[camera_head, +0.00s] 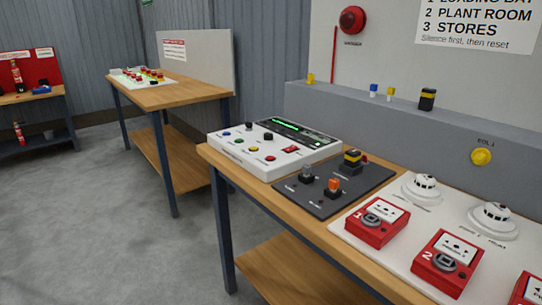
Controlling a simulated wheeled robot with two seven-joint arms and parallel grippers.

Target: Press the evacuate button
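A white control panel (228,152) lies on the near wooden table. It has a dark display strip with lit green segments and several small round buttons. Among them are a blue button (227,133), a green button (240,139), a yellow button (254,147) and a red button (270,158). A square red switch (290,149) sits to their right, and black knobs stand behind. The labels are too small to read, so I cannot tell which one is the evacuate button. Neither of my grippers is in view.
Right of the panel, a dark plate (312,207) carries switches, including an orange one (333,184). Further right, a white board (352,227) holds red call points (378,222) and white detectors (422,188). A second table (165,97) stands behind left. The floor (100,220) at left is clear.

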